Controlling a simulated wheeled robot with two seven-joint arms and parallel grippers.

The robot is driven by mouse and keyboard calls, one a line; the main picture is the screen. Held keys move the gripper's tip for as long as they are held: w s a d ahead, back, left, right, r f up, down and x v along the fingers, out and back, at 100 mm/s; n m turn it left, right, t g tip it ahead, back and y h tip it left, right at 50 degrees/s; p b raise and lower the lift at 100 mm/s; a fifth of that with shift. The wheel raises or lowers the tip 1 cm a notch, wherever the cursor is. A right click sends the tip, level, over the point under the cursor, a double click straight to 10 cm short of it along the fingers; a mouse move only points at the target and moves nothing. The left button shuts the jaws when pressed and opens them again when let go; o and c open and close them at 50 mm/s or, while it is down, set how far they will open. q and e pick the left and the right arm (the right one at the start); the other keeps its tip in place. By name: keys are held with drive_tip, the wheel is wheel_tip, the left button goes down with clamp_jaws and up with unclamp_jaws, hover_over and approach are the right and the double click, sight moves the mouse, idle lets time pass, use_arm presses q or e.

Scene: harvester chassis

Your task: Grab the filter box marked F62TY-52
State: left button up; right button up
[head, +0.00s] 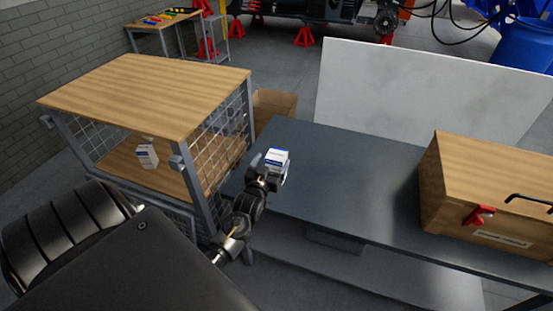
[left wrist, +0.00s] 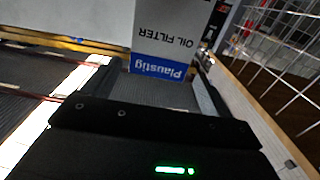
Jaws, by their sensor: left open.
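A white and blue filter box (head: 277,156) is at the left end of the dark grey table, right at my left gripper (head: 270,174). In the left wrist view the box (left wrist: 172,40) shows upside-down print, "OIL FILTER" and "Plaustig"; no F62TY-52 mark is readable. My left gripper is open, with the box in front of and between its fingers; I cannot tell whether they touch it. A second white and blue box (head: 147,155) stands on the lower shelf of the wooden-topped cart; its marking is too small to read. My right gripper is out of view.
The cart (head: 150,90) with mesh sides stands left of the dark table (head: 345,190). A wooden case (head: 490,190) with a red latch sits at the table's right. A pale panel (head: 420,95) stands behind. The table's middle is clear.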

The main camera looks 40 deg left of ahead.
sight(277, 154)
use_arm(q)
drive_tip(key=x, duration=0.4)
drive_tip(key=shift+w+f+p, duration=0.1)
drive_tip(key=shift+w+p, duration=0.25)
drive_tip(key=shift+w, duration=0.05)
drive_tip(key=shift+d, duration=0.1)
drive_tip(key=c, duration=1.7)
drive_tip(key=shift+c, duration=0.6)
